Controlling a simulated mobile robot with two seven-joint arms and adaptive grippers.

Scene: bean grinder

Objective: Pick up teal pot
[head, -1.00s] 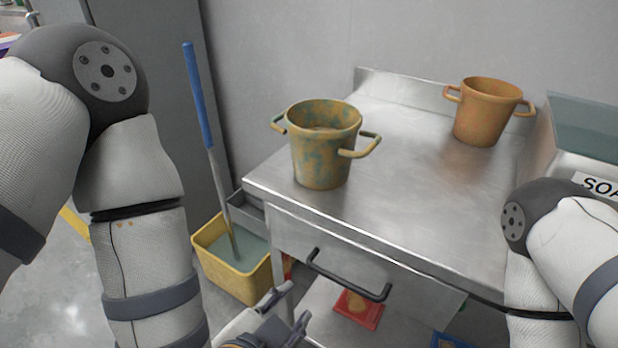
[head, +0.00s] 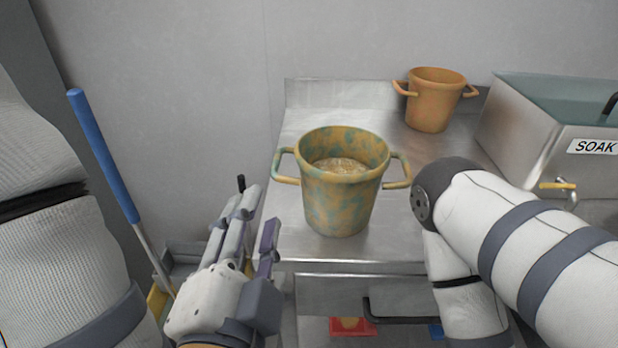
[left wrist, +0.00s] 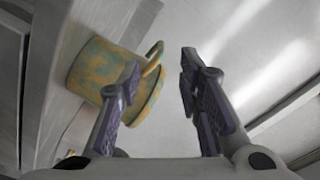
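The teal pot (head: 338,205), mottled teal and yellow-orange with two side handles, stands upright on the steel table and holds some pale contents. My left gripper (head: 257,217) is just left of the pot, near its left handle, with its fingers apart. In the left wrist view the pot (left wrist: 92,68) lies beyond the left finger, partly hidden by it. One handle reaches toward the gap between the spread fingers of my left gripper (left wrist: 160,63); no contact is visible. My right gripper is out of view; only that arm shows at the right.
An orange pot (head: 435,108) stands at the table's back. A steel soak basin (head: 525,130) with a tap is at the right. A blue-handled mop (head: 103,155) leans at the left. The table has a drawer handle (head: 410,318) in front.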

